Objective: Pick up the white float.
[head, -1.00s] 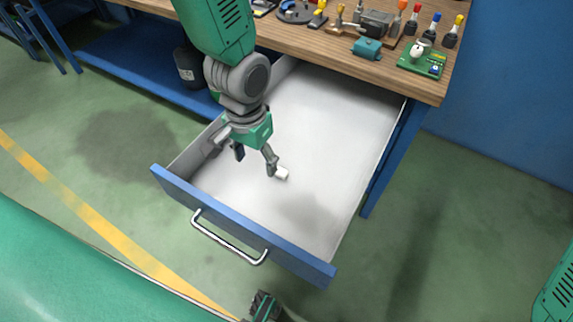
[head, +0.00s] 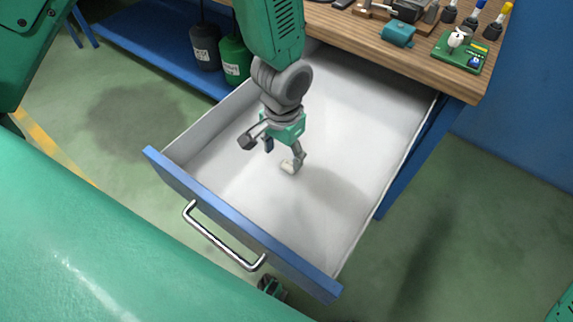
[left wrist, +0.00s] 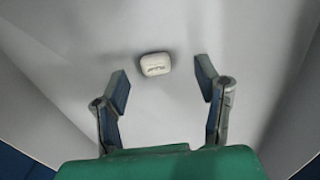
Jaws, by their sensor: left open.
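The white float (left wrist: 155,64) is a small, rounded white block with dark markings. It lies on the pale floor of the open drawer (head: 215,225). In the head view the float (head: 287,167) shows beside a fingertip of my left gripper (head: 270,152), which partly hides it. In the left wrist view my left gripper (left wrist: 163,84) is open and empty. The float lies just beyond the fingertips, near the middle of the gap, apart from both. A dark gripper part (head: 271,288), seemingly my right gripper, shows below the drawer front, its jaws unclear.
The drawer walls and its blue front with a metal handle (head: 222,240) surround the float. The wooden bench top (head: 350,32) is above, with a green circuit board (head: 459,52) and a teal part (head: 398,33). Black (head: 204,48) and green (head: 234,60) containers stand on the lower shelf.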

